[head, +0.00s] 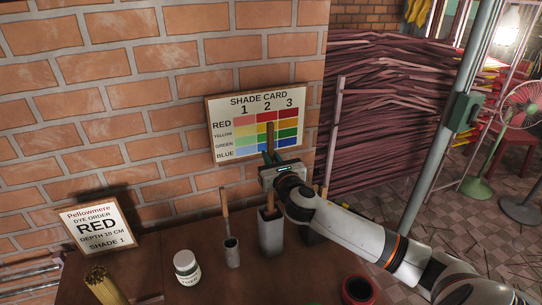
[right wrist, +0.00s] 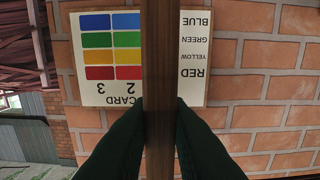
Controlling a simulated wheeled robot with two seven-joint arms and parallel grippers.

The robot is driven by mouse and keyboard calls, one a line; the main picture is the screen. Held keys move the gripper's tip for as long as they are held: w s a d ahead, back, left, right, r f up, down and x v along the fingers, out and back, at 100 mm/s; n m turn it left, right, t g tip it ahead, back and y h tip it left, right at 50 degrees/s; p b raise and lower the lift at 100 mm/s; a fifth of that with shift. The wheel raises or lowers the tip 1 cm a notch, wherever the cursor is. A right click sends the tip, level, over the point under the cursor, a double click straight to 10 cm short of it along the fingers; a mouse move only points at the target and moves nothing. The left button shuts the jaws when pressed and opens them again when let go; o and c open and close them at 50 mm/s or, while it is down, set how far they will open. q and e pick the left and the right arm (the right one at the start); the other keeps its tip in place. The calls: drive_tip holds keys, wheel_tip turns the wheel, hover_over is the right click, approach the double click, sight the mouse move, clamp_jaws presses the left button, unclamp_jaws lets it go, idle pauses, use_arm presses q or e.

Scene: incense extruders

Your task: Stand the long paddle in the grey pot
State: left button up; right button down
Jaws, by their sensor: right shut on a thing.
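The long paddle is a brown wooden bar (head: 270,135), held upright by my right gripper (head: 271,158). In the right wrist view the paddle (right wrist: 160,50) runs between the two dark fingers of the gripper (right wrist: 160,108), which press on its sides. Below the gripper, wood shows at the mouth of a tall grey pot (head: 271,238) on the table. It lines up with the paddle, but how deep it sits inside cannot be told. My left gripper is not in view.
A small grey cylinder (head: 232,253) with a thin stick stands left of the pot. A white jar (head: 186,267), a bundle of sticks (head: 105,287) and a dark round pot (head: 358,290) share the table. The shade card (head: 228,141) stands behind, by the brick wall.

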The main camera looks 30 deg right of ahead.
drive_tip(key=shift+f, duration=0.2)
drive_tip(key=c, duration=1.3)
unclamp_jaws()
drive_tip(key=shift+s, duration=0.15)
drive_tip(key=b+v, duration=0.2)
drive_tip(key=v, duration=1)
drive_tip(key=shift+b, duration=0.4)
drive_tip(key=shift+a, duration=0.1)
